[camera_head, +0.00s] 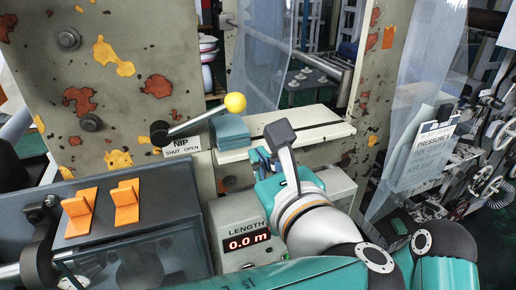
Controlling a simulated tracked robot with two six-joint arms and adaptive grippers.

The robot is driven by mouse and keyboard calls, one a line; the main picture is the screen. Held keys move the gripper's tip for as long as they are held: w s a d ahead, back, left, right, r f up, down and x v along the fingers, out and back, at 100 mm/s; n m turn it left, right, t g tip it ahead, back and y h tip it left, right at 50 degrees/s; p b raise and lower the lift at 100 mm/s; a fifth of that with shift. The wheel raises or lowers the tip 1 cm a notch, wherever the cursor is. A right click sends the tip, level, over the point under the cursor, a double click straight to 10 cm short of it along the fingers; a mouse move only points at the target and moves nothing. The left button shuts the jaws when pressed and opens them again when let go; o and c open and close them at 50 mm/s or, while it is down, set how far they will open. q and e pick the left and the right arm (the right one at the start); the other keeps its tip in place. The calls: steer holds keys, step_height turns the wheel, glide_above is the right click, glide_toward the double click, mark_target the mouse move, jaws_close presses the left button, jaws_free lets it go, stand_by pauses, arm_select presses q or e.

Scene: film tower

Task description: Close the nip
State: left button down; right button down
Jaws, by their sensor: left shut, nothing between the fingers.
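The nip lever (200,120) is a metal rod with a yellow ball knob (235,103). It runs from a black pivot on the speckled cream panel up and to the right. The label (182,146) below the pivot reads NIP, with SHUT on the left and OPEN on the right; the lever leans to the OPEN side. My left gripper (272,146) is shut and empty, below and to the right of the knob, clearly apart from it in the picture. My right gripper is not in view.
A stack of teal cloths (230,132) lies on the cream ledge (315,128) below the knob. A length counter (247,242) reads 0.0 m. Orange switches (126,203) stand on the grey box at left. Clear film (425,60) hangs at right.

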mark_target(237, 108)
arm_select(q)
steer(key=w+a+r+p, duration=0.2)
steer(key=w+p, duration=0.1)
steer(key=w, duration=0.4)
steer(key=shift+a+r+p, duration=0.35)
steer(key=shift+r, duration=0.1)
steer(key=shift+s+a+r+n+h+b, duration=0.1)
steer(key=shift+a+r+n+h+b, duration=0.1)
steer(key=shift+r+n+b, duration=0.35)
steer(key=shift+s+a+r+n+h+b, duration=0.1)
steer(key=shift+a+r+n+b, duration=0.1)
steer(key=shift+r+n, duration=0.5)
steer(key=a+r+n+b, duration=0.2)
steer(key=s+a+r+n+t+b, duration=0.1)
steer(key=a+r+n+b, duration=0.1)
steer(key=r+n+b, duration=0.1)
steer(key=s+a+r+n+h+b, duration=0.1)
steer(key=a+r+n+b, duration=0.1)
steer(key=a+n, duration=0.1)
steer(key=shift+s+a+r+t, duration=0.1)
steer(key=shift+r+t, duration=0.2)
steer(key=shift+r, duration=0.05)
steer(key=shift+s+a+r+n+b, duration=0.2)
steer(key=shift+a+n+b, duration=0.35)
steer(key=shift+s+a+r+n+b, duration=0.15)
steer(key=shift+a+r+n+b, duration=0.05)
steer(key=shift+a+n+b, duration=0.35)
steer(key=shift+a+r+n, duration=0.1)
steer(key=shift+r+n, duration=0.05)
steer(key=shift+n, duration=0.1)
